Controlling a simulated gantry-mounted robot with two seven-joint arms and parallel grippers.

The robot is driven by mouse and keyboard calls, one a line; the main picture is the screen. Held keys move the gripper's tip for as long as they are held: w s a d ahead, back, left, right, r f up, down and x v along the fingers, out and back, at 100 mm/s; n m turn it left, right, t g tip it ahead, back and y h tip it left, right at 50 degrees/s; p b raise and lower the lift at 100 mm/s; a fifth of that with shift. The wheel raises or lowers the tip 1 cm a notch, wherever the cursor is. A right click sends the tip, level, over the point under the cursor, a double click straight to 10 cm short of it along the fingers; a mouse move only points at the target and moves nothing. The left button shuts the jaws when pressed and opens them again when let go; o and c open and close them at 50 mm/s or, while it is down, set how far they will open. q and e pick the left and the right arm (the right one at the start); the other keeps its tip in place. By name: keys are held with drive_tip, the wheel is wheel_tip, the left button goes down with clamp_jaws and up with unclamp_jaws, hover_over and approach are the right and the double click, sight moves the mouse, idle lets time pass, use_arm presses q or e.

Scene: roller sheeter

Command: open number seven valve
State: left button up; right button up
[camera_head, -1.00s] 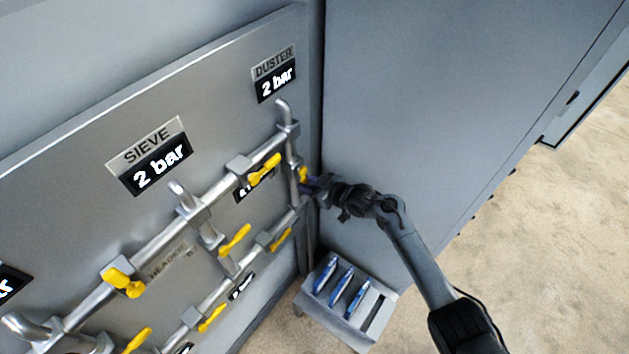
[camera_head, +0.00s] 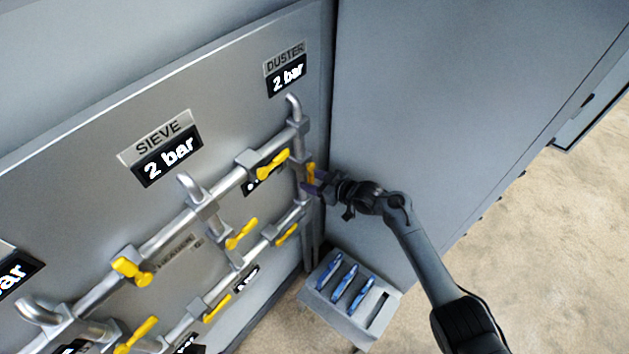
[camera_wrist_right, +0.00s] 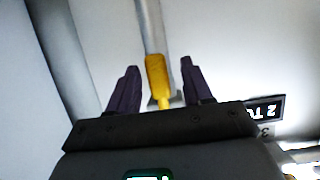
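A grey panel (camera_head: 90,150) carries metal pipes with several yellow valve handles. My right gripper (camera_head: 314,184) is at the vertical pipe under the "DUSTER 2 bar" sign (camera_head: 286,70), at the panel's right end. A yellow handle (camera_head: 310,172) there is partly hidden by the gripper. In the right wrist view, the right gripper's purple fingers (camera_wrist_right: 155,88) stand apart, one on each side of that yellow handle (camera_wrist_right: 157,80), with gaps on both sides. No number seven can be read on this valve. My left gripper is not in view.
Other yellow handles (camera_head: 272,164) sit on the pipes to the left. A "SIEVE 2 bar" sign (camera_head: 163,148) is further left. A grey cabinet wall (camera_head: 430,100) stands just right of the panel. A grey rack (camera_head: 338,318) with blue-handled items (camera_head: 344,281) is below the gripper.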

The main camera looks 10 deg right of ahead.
drive_tip(key=shift+d, duration=0.1)
drive_tip(key=shift+s+d+r, duration=0.25)
drive_tip(key=shift+s+d, duration=0.05)
drive_tip(key=shift+d, duration=0.1)
drive_tip(key=v, duration=0.9)
drive_tip(key=shift+s+p, duration=0.3)
drive_tip(key=shift+p, duration=0.1)
drive_tip(key=shift+d+r, duration=0.1)
drive_tip(key=shift+d, duration=0.1)
